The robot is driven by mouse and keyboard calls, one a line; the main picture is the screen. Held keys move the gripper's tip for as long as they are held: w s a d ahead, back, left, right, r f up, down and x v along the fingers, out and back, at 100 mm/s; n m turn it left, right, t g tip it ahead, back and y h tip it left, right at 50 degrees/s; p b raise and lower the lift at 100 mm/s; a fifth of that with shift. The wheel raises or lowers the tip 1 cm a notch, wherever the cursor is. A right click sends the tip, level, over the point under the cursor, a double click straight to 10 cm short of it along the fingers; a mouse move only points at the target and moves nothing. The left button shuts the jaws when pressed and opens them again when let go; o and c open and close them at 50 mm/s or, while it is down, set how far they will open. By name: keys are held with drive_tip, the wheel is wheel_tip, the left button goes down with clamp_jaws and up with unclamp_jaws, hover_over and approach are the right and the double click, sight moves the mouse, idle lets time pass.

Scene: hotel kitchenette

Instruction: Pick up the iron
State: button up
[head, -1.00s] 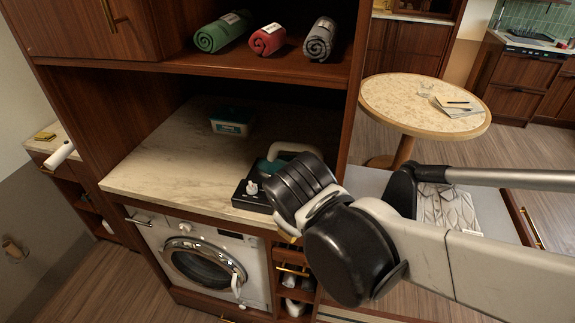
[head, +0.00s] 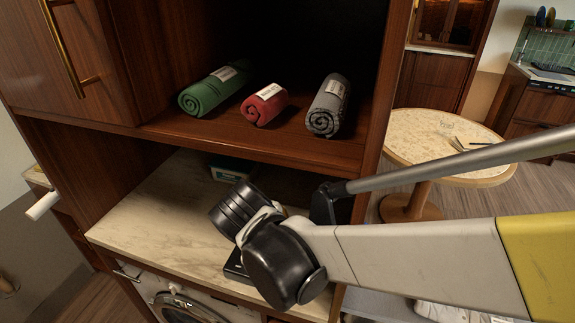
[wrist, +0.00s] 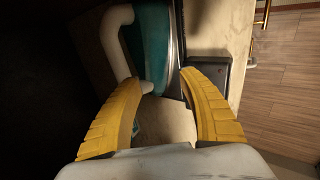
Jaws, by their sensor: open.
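The iron (wrist: 155,45) has a teal body and a pale handle (wrist: 117,45) at the top of the wrist view. My gripper (wrist: 160,80) is open, with its two yellow fingers spread and the lower end of the handle close to the left fingertip. I cannot tell whether they touch. No part of the iron is gripped. In the head view my arm hides the fingers and nearly all of the iron. A dark base (head: 236,268) shows on the counter beside my wrist, and it also shows in the wrist view (wrist: 208,75).
The pale counter (head: 150,220) lies under a wooden shelf (head: 230,140) with green (head: 210,92), red (head: 264,105) and grey (head: 328,105) rolled towels. A washing machine (head: 185,308) is below. A round table (head: 420,150) stands right.

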drive_tip(key=w+d, duration=0.1)
drive_tip(key=w, duration=0.1)
drive_tip(key=w+b, duration=0.1)
drive_tip(key=w, duration=0.2)
drive_tip(key=w+d+f, duration=0.1)
drive_tip(key=w, duration=0.2)
drive_tip(key=shift+d+b, duration=0.3)
drive_tip(key=shift+f, duration=0.1)
clamp_jaws()
